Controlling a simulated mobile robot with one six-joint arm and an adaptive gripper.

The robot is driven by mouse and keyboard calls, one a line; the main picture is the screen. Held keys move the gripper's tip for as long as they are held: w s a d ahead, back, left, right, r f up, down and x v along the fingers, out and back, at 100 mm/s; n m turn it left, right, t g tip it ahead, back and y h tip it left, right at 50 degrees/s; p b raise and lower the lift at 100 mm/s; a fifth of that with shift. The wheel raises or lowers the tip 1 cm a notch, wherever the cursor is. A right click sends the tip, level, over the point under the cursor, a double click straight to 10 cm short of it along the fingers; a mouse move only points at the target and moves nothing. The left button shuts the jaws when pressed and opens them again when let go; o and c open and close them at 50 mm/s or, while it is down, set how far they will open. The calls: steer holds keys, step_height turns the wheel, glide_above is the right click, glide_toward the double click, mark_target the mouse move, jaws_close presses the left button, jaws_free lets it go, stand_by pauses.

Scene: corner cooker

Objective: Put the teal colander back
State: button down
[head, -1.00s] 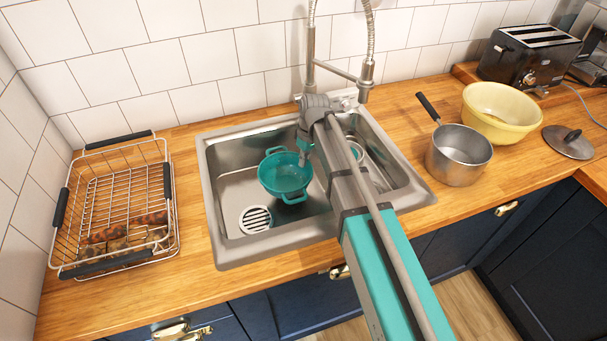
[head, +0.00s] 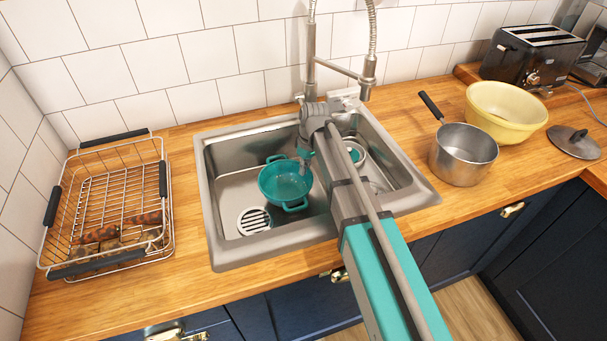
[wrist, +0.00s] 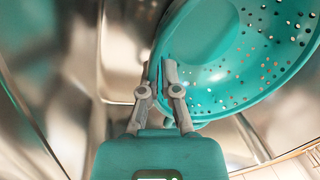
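The teal colander (head: 284,183) is in the left part of the sink (head: 222,247), its open side up and two loop handles showing. Whether it touches the sink floor I cannot tell. My gripper (head: 305,155) reaches down at the colander's right edge. In the wrist view my gripper (wrist: 166,68) has its fingers close together at the rim of the colander (wrist: 235,85), pinching it. The exact contact is partly hidden by the fingers.
A wire dish rack (head: 166,212) stands left of the sink. A metal faucet (head: 310,60) rises behind it. A saucepan (head: 462,160), a yellow bowl (head: 506,112), a lid (head: 573,143) and a toaster (head: 530,58) stand right. Counter between rack and sink is clear.

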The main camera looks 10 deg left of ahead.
steer(key=shift+f, duration=0.45)
steer(key=c, duration=0.8)
jaws_free()
steer(key=shift+r, duration=0.2)
steer(key=p+v, duration=1.1)
steer(key=v, duration=0.1)
steer(key=shift+p, duration=0.3)
stand_by(0.6)
steer(key=s+d+m, duration=0.3)
steer(key=s+d, duration=0.1)
steer(key=d, duration=0.6)
steer(key=s+d+m+t+h, duration=0.1)
steer(key=s+d+m, duration=0.3)
steer(key=d, duration=0.6)
steer(key=s+d+m+t, duration=0.1)
steer(key=s+d+m, duration=0.2)
steer(key=s+d, duration=0.3)
steer(key=shift+s+d+f+m, duration=0.1)
steer(key=shift+d+m, duration=0.1)
steer(key=shift+d, duration=1)
steer(key=shift+s+d+f+m, duration=0.1)
steer(key=shift+d+m, duration=0.1)
steer(key=shift+d, duration=0.95)
